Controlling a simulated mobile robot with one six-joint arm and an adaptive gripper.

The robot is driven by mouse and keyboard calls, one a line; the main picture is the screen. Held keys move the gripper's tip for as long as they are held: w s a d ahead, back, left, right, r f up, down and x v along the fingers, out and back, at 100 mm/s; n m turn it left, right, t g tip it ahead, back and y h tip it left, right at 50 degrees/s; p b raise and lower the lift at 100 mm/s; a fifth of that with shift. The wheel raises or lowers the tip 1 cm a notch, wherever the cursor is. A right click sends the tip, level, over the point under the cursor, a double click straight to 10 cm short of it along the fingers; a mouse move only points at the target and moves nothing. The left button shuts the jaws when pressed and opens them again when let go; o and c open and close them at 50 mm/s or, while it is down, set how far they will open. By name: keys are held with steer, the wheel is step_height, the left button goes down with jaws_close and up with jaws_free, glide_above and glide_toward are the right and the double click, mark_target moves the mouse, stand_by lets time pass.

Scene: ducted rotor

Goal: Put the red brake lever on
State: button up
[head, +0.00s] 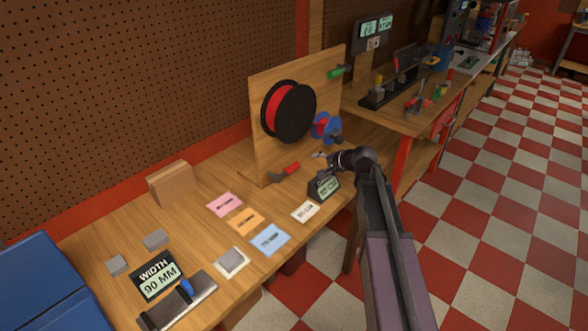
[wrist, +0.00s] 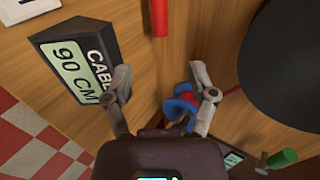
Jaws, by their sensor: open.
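A red-handled lever (head: 291,169) with a dark grey end is at the bench level near the foot of the upright board; its red bar (wrist: 159,16) shows at the top of the wrist view. A small red part (head: 321,124) sits against a blue wheel (head: 333,131) at the board's right side. I cannot tell which red piece is the brake lever. My gripper (head: 320,155) is open and empty beside the board. In the wrist view my gripper (wrist: 161,76) has its right finger in front of the blue wheel (wrist: 176,108), partly hiding it.
A black spool with a red core (head: 288,111) is on the upright board (head: 256,150). A green handle (head: 336,72) sticks out beyond it. The "CABLE 90 CM" display (wrist: 78,70) stands close to my left finger. Coloured cards (head: 246,222) lie on the bench.

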mark_target(294, 168)
steer(key=shift+f, duration=0.1)
steer(key=b+x, duration=0.6)
steer(key=x, duration=0.5)
steer(key=shift+w+a+f+b, duration=0.1)
steer(key=shift+f+b, duration=0.1)
steer(key=shift+b, duration=0.1)
steer(key=shift+b+x, duration=0.55)
steer(key=shift+x, duration=0.55)
steer(key=shift+r, duration=0.1)
jaws_close()
